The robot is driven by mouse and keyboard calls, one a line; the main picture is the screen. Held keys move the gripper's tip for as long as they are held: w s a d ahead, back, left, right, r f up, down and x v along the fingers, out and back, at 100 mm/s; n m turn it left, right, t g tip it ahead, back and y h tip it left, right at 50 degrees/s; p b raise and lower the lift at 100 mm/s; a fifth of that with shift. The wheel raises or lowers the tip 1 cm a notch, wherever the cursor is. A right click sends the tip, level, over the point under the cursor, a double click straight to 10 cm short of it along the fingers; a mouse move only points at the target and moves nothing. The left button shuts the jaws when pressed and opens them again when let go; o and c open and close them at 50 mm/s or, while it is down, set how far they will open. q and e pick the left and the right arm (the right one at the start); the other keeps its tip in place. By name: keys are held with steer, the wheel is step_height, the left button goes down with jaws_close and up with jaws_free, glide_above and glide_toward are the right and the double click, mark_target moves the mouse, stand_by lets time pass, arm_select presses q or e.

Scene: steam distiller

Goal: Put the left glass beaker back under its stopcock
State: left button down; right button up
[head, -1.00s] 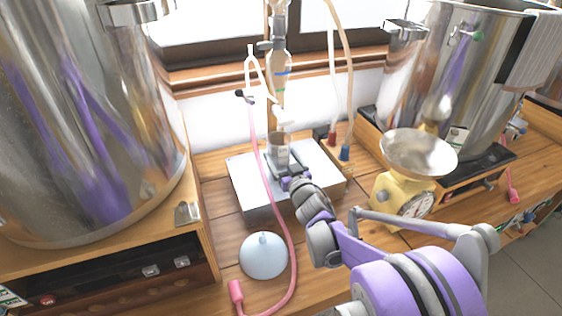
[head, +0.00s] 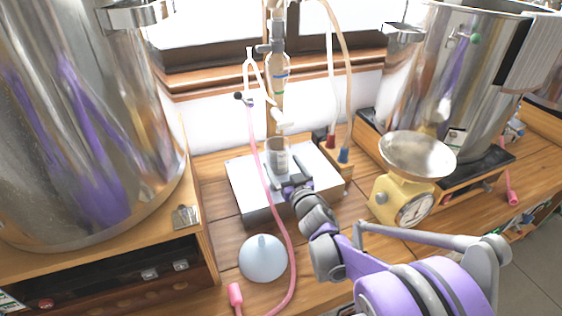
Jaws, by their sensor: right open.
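The glass beaker (head: 277,154) stands upright on the white metal box (head: 243,187), below the glass separator (head: 279,85) and its pale stopcock (head: 285,119). My right gripper (head: 287,184) is open just in front of the beaker, at its lower near side. I cannot tell whether the fingers touch the glass. The beaker's base is partly hidden by the gripper. My left gripper is not in view.
A pink hose (head: 269,190) hangs just left of the beaker and gripper. A yellow scale (head: 404,196) stands to the right, and a pale blue dome (head: 263,257) lies in front. Large steel vessels (head: 85,120) flank both sides.

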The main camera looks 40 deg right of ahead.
steer(key=p+v, duration=0.1)
steer(key=v, duration=0.9)
steer(key=shift+r, duration=0.15)
